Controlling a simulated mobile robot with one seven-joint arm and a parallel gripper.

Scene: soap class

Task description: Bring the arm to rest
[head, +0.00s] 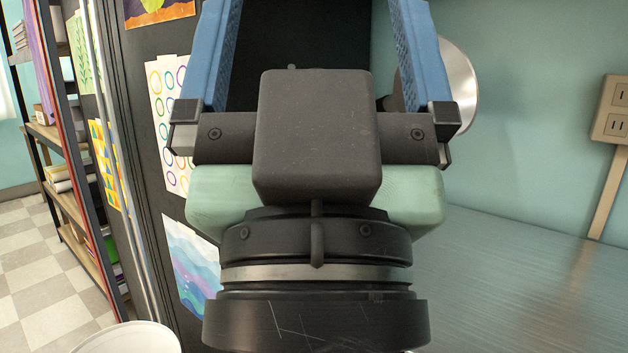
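My gripper (316,45) fills the middle of the head view, seen from behind. Its two blue fingers stand wide apart and point up and away. The gap between them looks empty, with only a dark surface behind it. The fingers run out at the top edge, so their very tips are hidden.
A grey metallic counter (530,275) lies at right below a teal wall with an outlet (612,108). A round shiny metal object (462,88) is partly hidden behind the right finger. A dark panel with drawings (195,270) and shelves (75,185) stand at left.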

